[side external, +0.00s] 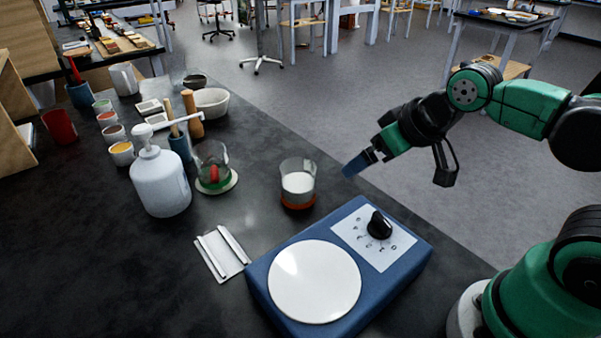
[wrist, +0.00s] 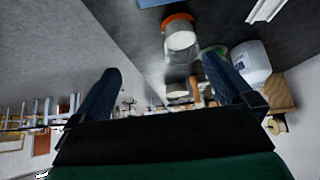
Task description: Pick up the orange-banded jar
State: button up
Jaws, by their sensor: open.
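The orange-banded jar (side external: 298,184) is a clear glass jar with white contents and an orange band at its base. It stands upright on the dark bench behind the blue hot plate. In the wrist view the jar (wrist: 180,38) shows upside down near the top, beyond and between my fingers. My gripper (side external: 356,165) is to the right of the jar, apart from it, at about the height of its upper part. In the wrist view my gripper (wrist: 162,80) has its two blue fingers spread wide with nothing between them.
A blue hot plate (side external: 405,262) with a white disc lies in front of the jar. A green-banded glass jar (side external: 214,168) stands left of it, then a white pump bottle (side external: 160,182). A white slotted holder (side external: 222,254) lies front left. Bench is clear just behind the jar.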

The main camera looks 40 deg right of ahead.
dwell(0.3)
jog(key=n+g+y, duration=0.2)
jog(key=n+y, duration=0.3)
send_over(314, 167)
jog(key=s, duration=0.4)
notch_tip(314, 167, down, 2)
jog(key=w+f+n+y, duration=0.1)
jog(key=n+y, duration=0.1)
jog(key=w+d+f+n+y, duration=0.1)
jog(key=f+n+y, duration=0.1)
jog(key=w+f+n+y, duration=0.1)
jog(key=f+n+y, duration=0.1)
jog(key=shift+w+d, duration=0.35)
jog(key=shift+d+f+n+y, duration=0.3)
jog(key=shift+f+n+y, duration=0.4)
jog(key=shift+n, duration=0.5)
jog(key=shift+x, duration=2.75)
jog(key=c, duration=1.3)
